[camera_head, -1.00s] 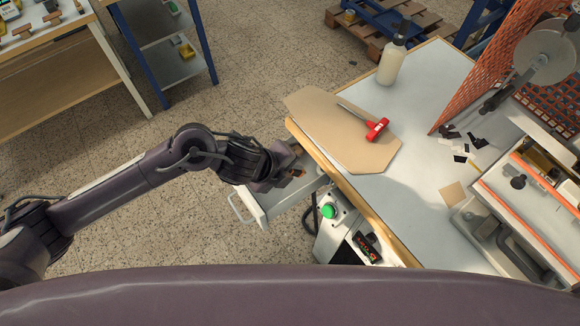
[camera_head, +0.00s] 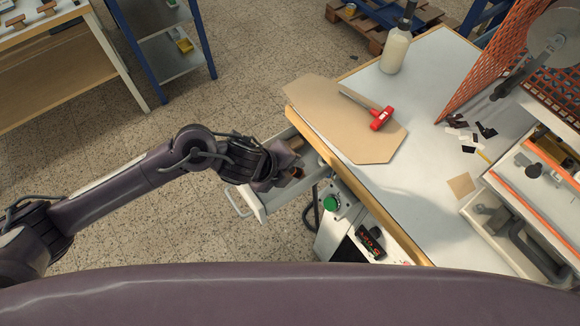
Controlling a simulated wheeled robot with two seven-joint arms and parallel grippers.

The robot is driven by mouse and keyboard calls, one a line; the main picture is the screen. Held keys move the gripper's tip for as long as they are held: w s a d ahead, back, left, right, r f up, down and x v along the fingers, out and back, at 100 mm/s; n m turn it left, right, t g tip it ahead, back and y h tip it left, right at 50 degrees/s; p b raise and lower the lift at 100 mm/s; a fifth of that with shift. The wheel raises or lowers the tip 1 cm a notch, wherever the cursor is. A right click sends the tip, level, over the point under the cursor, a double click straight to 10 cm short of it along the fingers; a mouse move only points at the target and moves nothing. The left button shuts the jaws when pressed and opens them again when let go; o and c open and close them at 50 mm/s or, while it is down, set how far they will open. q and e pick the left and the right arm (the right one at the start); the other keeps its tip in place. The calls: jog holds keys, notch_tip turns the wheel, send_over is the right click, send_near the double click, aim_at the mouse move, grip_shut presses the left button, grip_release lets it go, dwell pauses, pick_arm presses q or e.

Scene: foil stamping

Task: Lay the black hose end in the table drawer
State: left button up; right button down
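The table drawer (camera_head: 281,198) is pulled open at the left side of the worktable, a pale grey box with a bar handle. My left gripper (camera_head: 294,173) is over the open drawer, pointing toward the table. Its wrist hides much of the drawer's inside. The fingers are small and dark, so I cannot tell whether they are open or hold anything. A small brown thing (camera_head: 296,144) shows just beyond the gripper at the drawer. A black hose or cable (camera_head: 308,211) loops down beside the machine under the table; I cannot make out its end. My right gripper is out of view.
On the worktable (camera_head: 425,190) lie a brown board (camera_head: 335,125) with a red-handled tool (camera_head: 381,118), a white bottle (camera_head: 396,51) and black scraps. A press (camera_head: 530,195) stands at right. A control box with a green button (camera_head: 331,202) is close beside the drawer.

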pick_arm(q)
jog(key=shift+o, duration=1.3)
jog(key=v, duration=0.7)
jog(key=shift+r, duration=0.3)
jog(key=shift+s+a+f, duration=0.1)
jog(key=shift+s+a, duration=0.05)
jog(key=shift+s, duration=0.1)
